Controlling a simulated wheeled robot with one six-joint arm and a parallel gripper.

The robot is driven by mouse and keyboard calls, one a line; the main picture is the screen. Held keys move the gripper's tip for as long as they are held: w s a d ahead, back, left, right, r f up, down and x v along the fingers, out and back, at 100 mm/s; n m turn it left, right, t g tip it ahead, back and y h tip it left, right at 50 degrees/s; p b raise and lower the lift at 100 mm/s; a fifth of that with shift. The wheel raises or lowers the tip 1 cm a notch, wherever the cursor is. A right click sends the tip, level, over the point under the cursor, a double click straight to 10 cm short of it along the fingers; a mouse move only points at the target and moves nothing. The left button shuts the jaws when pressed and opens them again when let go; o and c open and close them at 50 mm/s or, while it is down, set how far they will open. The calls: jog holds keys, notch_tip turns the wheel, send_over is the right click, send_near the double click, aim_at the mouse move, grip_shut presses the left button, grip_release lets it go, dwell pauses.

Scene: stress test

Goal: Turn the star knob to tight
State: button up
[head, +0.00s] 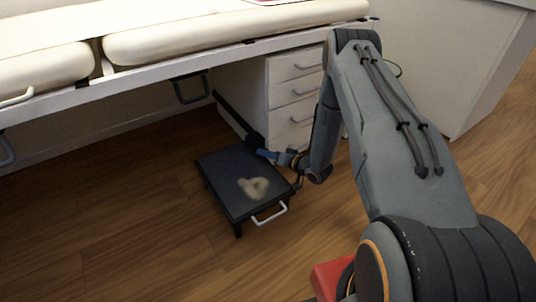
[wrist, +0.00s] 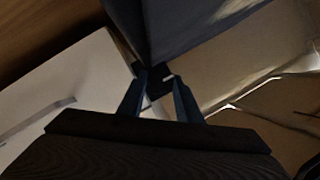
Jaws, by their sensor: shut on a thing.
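The star knob (wrist: 154,84) shows in the wrist view as a small dark piece between my fingertips; its star shape cannot be made out. My gripper (wrist: 157,80) is shut on it, with one finger on each side. In the head view my gripper (head: 262,153) reaches left, low beside the drawer unit, to a black fitting (head: 253,138) at the lower end of a dark slanting bar (head: 231,115). The fingers hide part of the knob, and no tight or loose marking can be read.
A black step stool (head: 222,178) with a pale smudge and a light handle stands just below my gripper. A white drawer unit (head: 284,100) is close behind. A padded couch (head: 200,38) overhangs at the back. Wooden floor (head: 130,225) is clear at the left.

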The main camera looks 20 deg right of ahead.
jog(key=shift+m+y, duration=0.3)
jog(key=shift+m, duration=0.2)
jog(key=o, duration=1)
jog(key=shift+o, duration=0.2)
jog(key=p+v, duration=0.3)
jog(key=v, duration=0.4)
jog(key=shift+s+d, duration=0.25)
jog(key=shift+s, duration=0.05)
